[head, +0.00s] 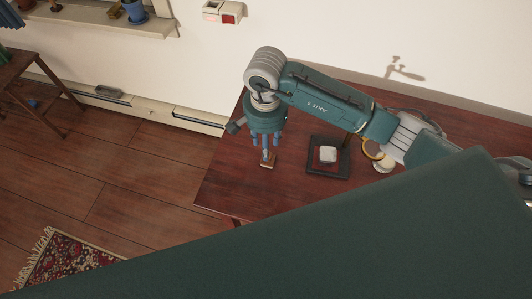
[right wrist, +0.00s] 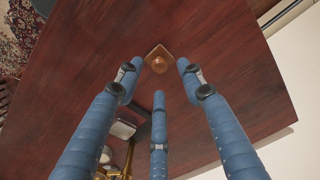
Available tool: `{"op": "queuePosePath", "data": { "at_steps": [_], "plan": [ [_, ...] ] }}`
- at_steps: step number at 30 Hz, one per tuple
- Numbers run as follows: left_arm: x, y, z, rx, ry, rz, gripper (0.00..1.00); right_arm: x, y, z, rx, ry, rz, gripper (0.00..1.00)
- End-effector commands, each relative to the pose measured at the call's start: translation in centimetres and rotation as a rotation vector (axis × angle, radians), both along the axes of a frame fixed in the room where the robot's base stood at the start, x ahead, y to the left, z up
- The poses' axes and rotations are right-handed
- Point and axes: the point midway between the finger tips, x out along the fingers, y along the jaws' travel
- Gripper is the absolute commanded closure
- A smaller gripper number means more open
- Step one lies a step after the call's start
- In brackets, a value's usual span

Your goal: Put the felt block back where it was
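My right gripper (head: 267,148) points down above the table's left part. Its three blue fingers (right wrist: 158,76) are spread and nothing is between them. A small brown square piece with a round knob on top (head: 268,163) lies on the table just below the fingertips. It also shows beyond the fingertips in the right wrist view (right wrist: 158,60). A pale grey block (head: 328,154) sits on a black square stand (head: 318,172) to the right. I cannot tell for sure which of these is the felt block. My left gripper is not in view.
The dark red wooden table (head: 234,172) is bare around the knobbed piece. A brass ring-shaped object (head: 372,149) stands right of the black stand, partly behind my arm. A wall is behind the table. A large dark green shape covers the head view's lower right.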

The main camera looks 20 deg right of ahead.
Motion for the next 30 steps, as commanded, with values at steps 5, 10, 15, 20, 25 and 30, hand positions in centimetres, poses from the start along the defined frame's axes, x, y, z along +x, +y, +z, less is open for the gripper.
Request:
{"op": "queuePosePath", "data": {
  "at_steps": [5, 10, 15, 20, 25, 30],
  "plan": [
    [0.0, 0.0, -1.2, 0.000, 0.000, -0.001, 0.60, 0.1, -0.1, 3.2, -0.001, -0.005, 0.001, 0.62],
    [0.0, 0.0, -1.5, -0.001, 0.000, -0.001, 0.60, 0.0, 0.0, 4.8, -0.001, -0.001, 0.000, 0.62],
    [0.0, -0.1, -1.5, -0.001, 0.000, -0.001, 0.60, 0.0, 0.0, 5.3, 0.000, 0.000, 0.000, 0.62],
    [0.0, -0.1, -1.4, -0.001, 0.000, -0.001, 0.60, 0.0, 0.0, 5.3, -0.001, 0.001, 0.000, 0.62],
    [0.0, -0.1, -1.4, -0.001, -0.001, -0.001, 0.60, 0.0, 0.0, 5.2, 0.000, 0.001, -0.001, 0.62],
    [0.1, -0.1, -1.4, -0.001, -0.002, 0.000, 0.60, 0.0, 0.0, 5.2, 0.000, 0.001, 0.000, 0.62]
  ]
}}
